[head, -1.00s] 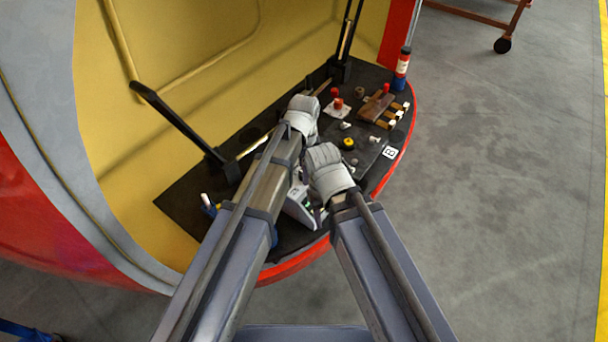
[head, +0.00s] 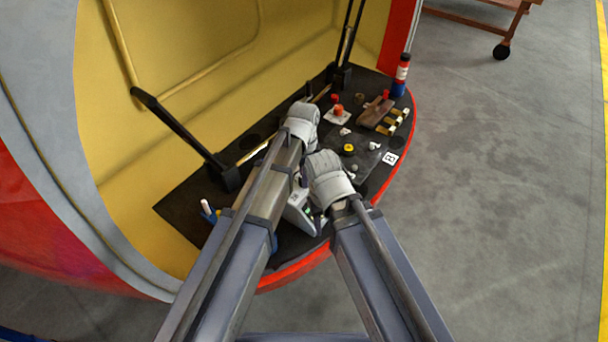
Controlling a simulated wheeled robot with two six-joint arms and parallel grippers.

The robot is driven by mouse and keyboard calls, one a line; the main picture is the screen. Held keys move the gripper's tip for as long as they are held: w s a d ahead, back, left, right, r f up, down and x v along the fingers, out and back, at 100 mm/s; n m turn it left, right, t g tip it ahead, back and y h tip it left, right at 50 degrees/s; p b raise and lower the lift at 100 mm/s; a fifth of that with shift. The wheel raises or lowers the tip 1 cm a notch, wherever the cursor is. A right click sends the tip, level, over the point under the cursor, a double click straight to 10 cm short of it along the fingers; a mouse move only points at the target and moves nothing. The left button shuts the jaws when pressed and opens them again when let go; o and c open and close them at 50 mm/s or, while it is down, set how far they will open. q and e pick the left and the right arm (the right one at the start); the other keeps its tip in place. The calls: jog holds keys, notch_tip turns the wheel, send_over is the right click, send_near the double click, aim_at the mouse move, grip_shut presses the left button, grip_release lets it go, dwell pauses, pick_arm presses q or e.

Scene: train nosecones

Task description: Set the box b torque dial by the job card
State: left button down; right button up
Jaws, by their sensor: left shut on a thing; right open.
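A white label marked B (head: 390,158) lies at the right edge of the dark deck, beside a grey plate (head: 368,158). A yellow and black round knob (head: 348,149) and small pale knobs (head: 373,146) are around that plate; I cannot tell which is the torque dial. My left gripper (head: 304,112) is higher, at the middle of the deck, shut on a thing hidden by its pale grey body. My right gripper (head: 318,163) is open, just left of the plate and below the yellow knob. Its fingertips are mostly hidden. I cannot make out a readable job card.
A brown block (head: 374,112), a white plate with a red button (head: 338,114) and black struts (head: 180,130) stand on or beside the deck. A white device (head: 298,212) sits partly hidden below my arms.

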dwell(0.3)
pick_arm(q)
jog(key=n, duration=1.3)
jog(key=shift+n, duration=2.4)
jog(key=shift+c, duration=2.2)
grip_release()
